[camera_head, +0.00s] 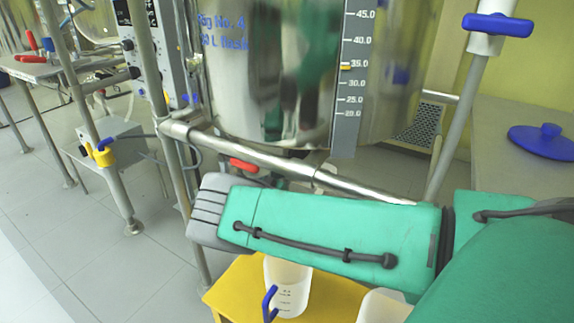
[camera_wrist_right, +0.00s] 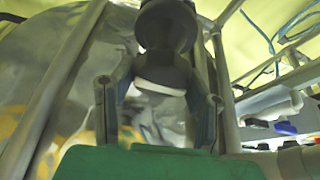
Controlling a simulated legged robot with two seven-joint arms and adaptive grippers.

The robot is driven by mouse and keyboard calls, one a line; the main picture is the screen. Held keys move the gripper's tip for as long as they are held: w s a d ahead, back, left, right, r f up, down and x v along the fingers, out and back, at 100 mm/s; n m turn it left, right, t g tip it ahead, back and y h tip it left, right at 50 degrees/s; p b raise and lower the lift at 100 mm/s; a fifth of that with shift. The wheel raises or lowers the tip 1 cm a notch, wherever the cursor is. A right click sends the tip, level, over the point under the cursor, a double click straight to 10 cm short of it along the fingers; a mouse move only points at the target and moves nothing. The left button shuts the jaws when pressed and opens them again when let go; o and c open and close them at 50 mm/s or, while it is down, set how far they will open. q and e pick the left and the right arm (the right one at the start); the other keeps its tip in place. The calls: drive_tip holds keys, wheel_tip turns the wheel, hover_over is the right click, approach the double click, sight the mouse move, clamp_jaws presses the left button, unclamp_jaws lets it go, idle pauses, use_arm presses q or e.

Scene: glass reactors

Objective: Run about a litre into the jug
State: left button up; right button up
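A large glass reactor (camera_head: 270,70) with a printed level scale (camera_head: 350,80) stands at the top middle of the head view. A red lever (camera_head: 243,165) shows under its lower edge. A translucent jug (camera_head: 290,288) with a blue handle stands upright on a yellow stool (camera_head: 240,290). My right arm crosses in front below the reactor, and its fingers are hidden in that view. In the right wrist view my right gripper (camera_wrist_right: 162,95) has its fingers apart, either side of a dark round fitting (camera_wrist_right: 168,35); contact cannot be told. My left gripper is out of view.
A second white container (camera_head: 384,308) is partly hidden by my arm. Metal frame tubes (camera_head: 290,165) run around the reactor. A blue lid (camera_head: 545,140) lies on the grey bench at right. The tiled floor at lower left is clear.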

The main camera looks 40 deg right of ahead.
drive_tip(key=shift+w, duration=0.1)
drive_tip(key=shift+c, duration=0.9)
drive_tip(key=shift+d+f, duration=0.15)
drive_tip(key=shift+d, duration=0.2)
drive_tip(key=n+t+y, duration=0.1)
drive_tip(key=n, duration=0.2)
drive_tip(key=n+t+y, duration=0.1)
drive_tip(key=n, duration=0.2)
drive_tip(key=shift+a+p, duration=0.1)
drive_tip(key=shift+p, duration=0.2)
drive_tip(key=shift+f+n+t+y+p, duration=0.15)
drive_tip(key=shift+n+t+y, duration=0.2)
drive_tip(key=shift+n, duration=0.6)
drive_tip(key=shift+n+t+y+p, duration=0.15)
drive_tip(key=shift+n+t+y, duration=0.15)
drive_tip(key=shift+n, duration=0.65)
drive_tip(key=shift+a+f, duration=0.1)
drive_tip(key=o, duration=1.2)
drive_tip(key=shift+c, duration=0.2)
drive_tip(key=v, duration=1.2)
